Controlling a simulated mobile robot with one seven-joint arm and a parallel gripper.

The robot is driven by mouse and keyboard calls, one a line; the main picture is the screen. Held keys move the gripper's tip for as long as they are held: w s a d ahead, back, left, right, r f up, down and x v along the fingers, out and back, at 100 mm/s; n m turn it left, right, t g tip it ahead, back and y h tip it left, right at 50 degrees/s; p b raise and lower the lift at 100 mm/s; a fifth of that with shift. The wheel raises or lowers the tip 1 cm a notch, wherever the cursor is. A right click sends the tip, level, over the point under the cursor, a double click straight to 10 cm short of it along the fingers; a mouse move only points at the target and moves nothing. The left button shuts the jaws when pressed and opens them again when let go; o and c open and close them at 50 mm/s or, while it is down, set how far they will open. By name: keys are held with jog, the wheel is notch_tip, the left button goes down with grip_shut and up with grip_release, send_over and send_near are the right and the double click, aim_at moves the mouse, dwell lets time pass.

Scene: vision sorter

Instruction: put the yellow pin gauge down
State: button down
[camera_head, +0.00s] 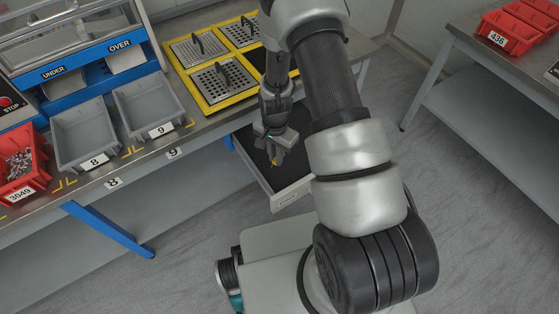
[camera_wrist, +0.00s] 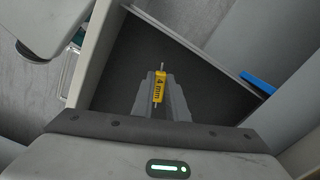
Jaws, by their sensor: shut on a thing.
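The yellow pin gauge (camera_wrist: 160,86), marked "4 mm", is held between the fingertips of my gripper (camera_wrist: 161,90) in the wrist view. Its thin metal pin sticks out beyond the yellow body. In the head view the yellow pin gauge (camera_head: 274,161) shows as a small spot below my gripper (camera_head: 275,150). The gripper hangs over an open drawer (camera_head: 291,197) with a dark floor. In the wrist view the dark drawer floor (camera_wrist: 125,65) lies behind the gauge. I cannot tell how far the gauge is above it.
In the wrist view a blue strip (camera_wrist: 257,82) lies to the right of the gauge. Grey bins 8 (camera_head: 86,137) and 9 (camera_head: 149,108), a red bin (camera_head: 22,172) and a yellow-framed fixture (camera_head: 215,107) stand on the workbench. Another table with red bins (camera_head: 509,32) is at right.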

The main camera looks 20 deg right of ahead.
aim_at(276, 172)
jog(key=shift+f+b, duration=0.55)
jog(key=shift+f, duration=2.5)
jog(key=shift+f, duration=0.15)
jog(key=c, duration=1.7)
grip_release()
jog(key=shift+c, duration=0.2)
